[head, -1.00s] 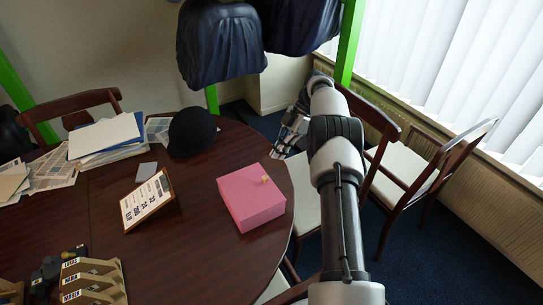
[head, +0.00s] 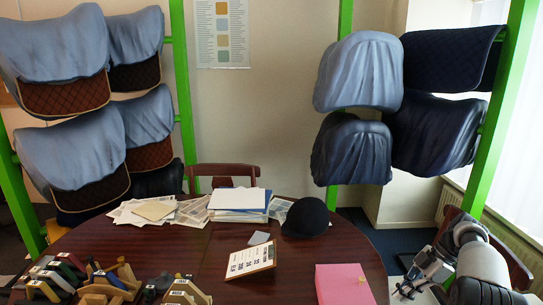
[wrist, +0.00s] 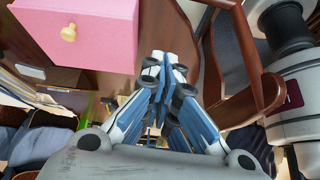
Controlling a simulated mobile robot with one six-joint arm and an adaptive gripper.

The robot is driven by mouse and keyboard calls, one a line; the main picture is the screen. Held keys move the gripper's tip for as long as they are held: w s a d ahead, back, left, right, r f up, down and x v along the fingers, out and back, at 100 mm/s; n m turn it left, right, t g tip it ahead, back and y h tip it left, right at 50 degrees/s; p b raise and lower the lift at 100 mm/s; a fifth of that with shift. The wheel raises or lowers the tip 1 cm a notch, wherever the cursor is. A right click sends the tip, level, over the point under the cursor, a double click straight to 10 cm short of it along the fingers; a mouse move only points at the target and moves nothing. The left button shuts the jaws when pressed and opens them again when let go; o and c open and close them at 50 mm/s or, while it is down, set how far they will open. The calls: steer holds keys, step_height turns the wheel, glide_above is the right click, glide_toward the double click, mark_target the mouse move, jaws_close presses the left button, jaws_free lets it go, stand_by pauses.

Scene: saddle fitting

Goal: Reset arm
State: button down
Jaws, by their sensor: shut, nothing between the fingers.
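My gripper (head: 408,284) is at the lower right of the head view, past the right edge of the table, with my arm bent beside it. In the wrist view my gripper (wrist: 168,62) shows its fingers together and empty. A pink box (head: 343,284) with a small yellow knob stands on the table to the left of my gripper, apart from it. The box also shows at the upper left of the wrist view (wrist: 88,32).
The dark round table (head: 210,255) holds a black riding hat (head: 306,217), papers (head: 238,200), a sign (head: 250,259) and wooden holders (head: 110,285). Covered saddles hang on green racks (head: 186,90) behind. A wooden chair (wrist: 255,60) is close to my gripper.

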steer(key=s+a+r+m+h, duration=0.1)
steer(key=a+r+m, duration=0.1)
steer(key=a+r, duration=0.35)
steer(key=a+r+m+h, duration=0.1)
steer(key=a+r+m, duration=0.1)
steer(key=r, duration=0.7)
steer(key=s+a+r+m+t+h, duration=0.1)
steer(key=s+a+r+m+h, duration=0.1)
steer(key=s+a+r+m, duration=0.5)
steer(key=s+a+r+m+t+h, duration=0.15)
steer(key=s+a, duration=0.25)
steer(key=s, duration=0.4)
steer(key=s+a+r+m+t, duration=0.1)
steer(key=s+a+r, duration=0.15)
steer(key=s, duration=0.45)
steer(key=s+a+f+m, duration=0.1)
steer(key=s+f+m, duration=0.1)
steer(key=s, duration=0.3)
steer(key=s+a+f+m+t, duration=0.1)
steer(key=s+a+f, duration=0.1)
steer(key=s+f, duration=0.2)
steer(key=shift+s+f+m+h, duration=0.15)
steer(key=shift+s+m+h, duration=0.25)
steer(key=shift+s, duration=0.65)
